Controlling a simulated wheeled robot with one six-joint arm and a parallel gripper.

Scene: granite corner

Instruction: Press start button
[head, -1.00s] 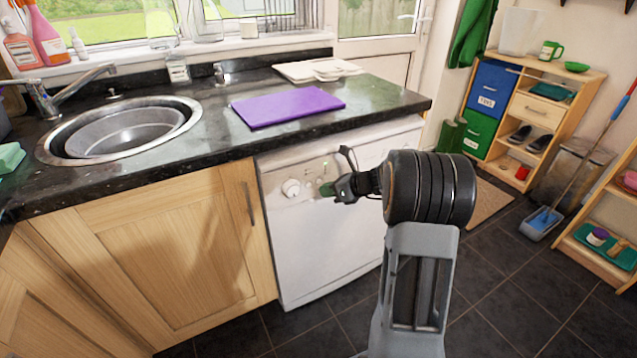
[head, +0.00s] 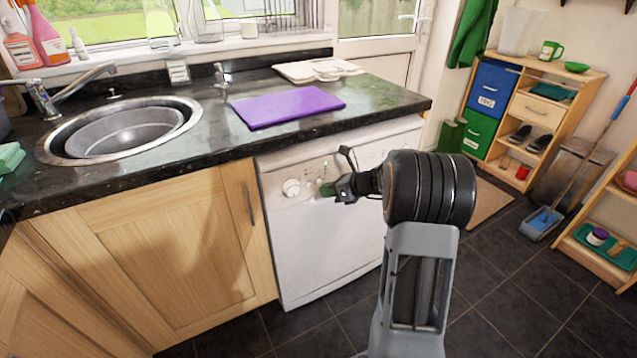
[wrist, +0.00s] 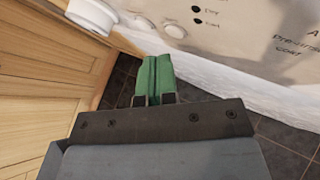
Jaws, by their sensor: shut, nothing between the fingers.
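A white front-loading appliance (head: 315,250) stands under the counter, with a control panel along its top. The panel has a large round dial (head: 291,187), which also shows in the wrist view (wrist: 93,13). Beside the dial in the wrist view are two small round white buttons, a left one (wrist: 144,22) and a right one (wrist: 174,28). I cannot read which is the start button. My gripper (head: 326,190) has green fingertips (wrist: 153,78), closed together and empty. They are in front of the panel, below the buttons in the wrist view; contact cannot be told.
The dark counter (head: 215,130) overhangs above the panel and carries a purple board (head: 288,105) and a sink (head: 120,135). A wooden cupboard (head: 150,260) adjoins the appliance at left. Tiled floor (head: 500,270) lies open at right, before the shelf unit (head: 520,115).

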